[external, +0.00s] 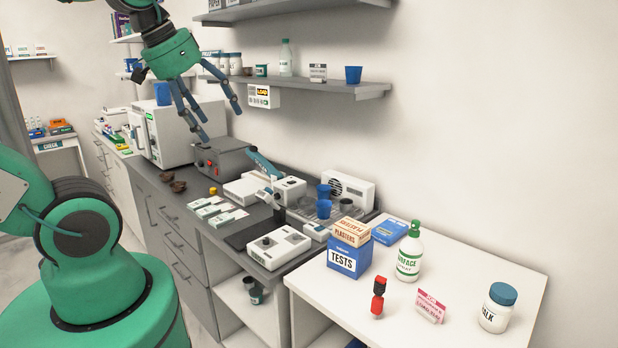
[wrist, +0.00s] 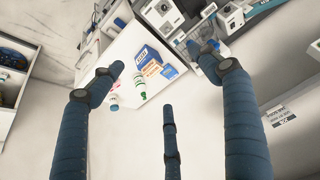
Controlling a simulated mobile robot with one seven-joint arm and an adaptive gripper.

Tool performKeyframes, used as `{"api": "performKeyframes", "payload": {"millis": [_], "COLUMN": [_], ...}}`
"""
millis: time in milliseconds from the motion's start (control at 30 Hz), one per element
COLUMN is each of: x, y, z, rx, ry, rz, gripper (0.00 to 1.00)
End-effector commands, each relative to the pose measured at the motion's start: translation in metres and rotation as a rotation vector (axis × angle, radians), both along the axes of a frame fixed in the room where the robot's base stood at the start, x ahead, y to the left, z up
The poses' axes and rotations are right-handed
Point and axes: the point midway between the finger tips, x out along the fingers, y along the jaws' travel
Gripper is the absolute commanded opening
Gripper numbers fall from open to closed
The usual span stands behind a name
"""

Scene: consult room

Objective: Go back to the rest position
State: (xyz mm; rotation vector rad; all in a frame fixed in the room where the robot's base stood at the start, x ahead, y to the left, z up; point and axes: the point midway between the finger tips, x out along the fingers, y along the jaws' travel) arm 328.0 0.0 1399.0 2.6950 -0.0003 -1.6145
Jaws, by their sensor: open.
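My gripper (external: 207,108) is open and empty, raised in the air above the grey counter, with its blue fingers spread and pointing down to the right. In the wrist view the fingers of my gripper (wrist: 158,75) are wide apart with nothing between them. They hang in front of the white table, which shows far below. My green arm reaches in from the top of the external view.
A grey box device (external: 225,160) and a white oven-like unit (external: 172,132) stand below my gripper. A wall shelf (external: 330,90) with bottles is close to its right. The white table (external: 450,270) holds a TESTS box (external: 348,258), a spray bottle (external: 411,252) and a jar (external: 497,308).

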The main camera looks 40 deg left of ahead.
Motion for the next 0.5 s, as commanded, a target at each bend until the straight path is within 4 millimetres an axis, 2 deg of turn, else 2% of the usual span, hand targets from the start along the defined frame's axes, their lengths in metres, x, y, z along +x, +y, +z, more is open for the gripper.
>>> {"api": "performKeyframes", "payload": {"millis": [33, 200, 500], "x": [0.0, 0.0, 0.0], "y": [0.0, 0.0, 0.0], "z": [-0.018, -0.049, -0.086], "rx": [0.0, 0.0, 0.0], "ry": [0.0, 0.0, 0.0], "rz": [0.0, 0.0, 0.0], "gripper": [0.76, 0.76, 0.76]}}
